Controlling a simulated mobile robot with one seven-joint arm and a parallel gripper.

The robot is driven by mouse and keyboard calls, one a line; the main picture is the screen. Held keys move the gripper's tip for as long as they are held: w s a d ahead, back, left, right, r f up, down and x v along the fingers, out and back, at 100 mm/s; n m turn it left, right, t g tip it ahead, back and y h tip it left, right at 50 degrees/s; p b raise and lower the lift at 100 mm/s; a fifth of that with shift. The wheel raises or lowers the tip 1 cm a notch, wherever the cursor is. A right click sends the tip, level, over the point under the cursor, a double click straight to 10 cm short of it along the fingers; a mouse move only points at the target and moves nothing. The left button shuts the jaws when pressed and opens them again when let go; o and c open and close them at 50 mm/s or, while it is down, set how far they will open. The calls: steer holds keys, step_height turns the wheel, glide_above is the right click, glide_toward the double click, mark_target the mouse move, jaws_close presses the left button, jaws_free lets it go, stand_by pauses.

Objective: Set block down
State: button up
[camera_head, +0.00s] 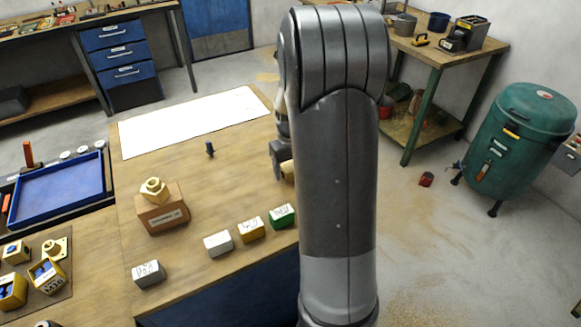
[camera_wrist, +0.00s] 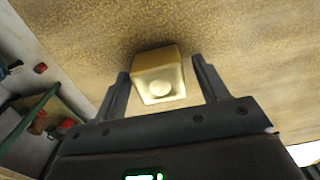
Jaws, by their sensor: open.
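A brass-coloured block (camera_wrist: 158,82) with a pale round spot on its near face is in the wrist view, against the wooden table top. My gripper (camera_wrist: 160,66) is open, with one dark finger on each side of the block. A gap shows between the block and each finger. In the head view, a small yellowish part of what looks like the block (camera_head: 288,170) shows at the left edge of my arm, which hides most of the gripper and block. Whether the block's underside touches the table is hard to tell.
A blue tray (camera_head: 62,192) lies at left.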

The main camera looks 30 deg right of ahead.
steer(key=s+a+r+t, duration=0.1)
steer(key=s+a+r, duration=0.1)
steer(key=r, duration=0.6)
steer(key=s+a+r, duration=0.2)
steer(key=a+r, duration=0.1)
steer(key=r, duration=0.5)
steer(key=s+a+r+t, duration=0.2)
steer(key=s+a, duration=0.4)
steer(key=s, duration=0.3)
steer(key=s+a+r+t, duration=0.2)
steer(key=s+a, duration=0.4)
steer(key=s, duration=0.3)
steer(key=shift+t, duration=0.3)
